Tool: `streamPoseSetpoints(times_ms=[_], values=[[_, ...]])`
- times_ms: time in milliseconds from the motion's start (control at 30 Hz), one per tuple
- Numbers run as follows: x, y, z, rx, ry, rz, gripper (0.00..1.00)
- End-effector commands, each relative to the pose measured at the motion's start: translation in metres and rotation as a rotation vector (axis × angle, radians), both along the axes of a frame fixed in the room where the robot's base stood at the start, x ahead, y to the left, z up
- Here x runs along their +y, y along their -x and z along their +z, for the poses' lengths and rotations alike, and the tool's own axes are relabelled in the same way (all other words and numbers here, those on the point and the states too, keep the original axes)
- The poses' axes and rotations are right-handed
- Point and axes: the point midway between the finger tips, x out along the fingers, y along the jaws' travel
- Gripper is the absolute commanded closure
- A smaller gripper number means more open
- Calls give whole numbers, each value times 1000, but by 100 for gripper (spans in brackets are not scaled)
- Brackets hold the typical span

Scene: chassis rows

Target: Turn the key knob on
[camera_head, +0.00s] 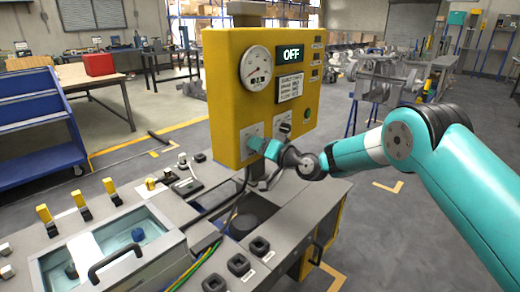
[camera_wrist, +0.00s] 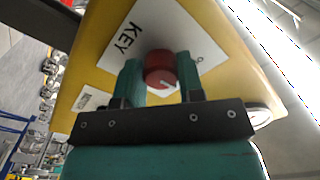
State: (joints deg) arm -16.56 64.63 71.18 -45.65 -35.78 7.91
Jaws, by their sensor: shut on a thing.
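The red key knob (camera_wrist: 160,68) sits on a white plate marked KEY (camera_wrist: 125,40) in the wrist view. My gripper (camera_wrist: 160,78) has its two teal fingers on either side of the knob and is shut on it. In the head view my gripper (camera_head: 257,145) is at the lower front face of the yellow control box (camera_head: 228,90), and it hides the knob there. The display (camera_head: 291,54) on the box reads OFF.
A grey console (camera_head: 165,215) with yellow-topped switches, a clear-covered bay and black knobs lies in front. A blue cart (camera_head: 40,120) stands at left.

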Motion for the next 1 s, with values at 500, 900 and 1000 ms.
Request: streamPoseSetpoints(times_ms=[500,900,1000], values=[[0,1,0,349,-268,0,88],[0,2,0,472,-364,0,88],[0,2,0,482,-370,0,88]])
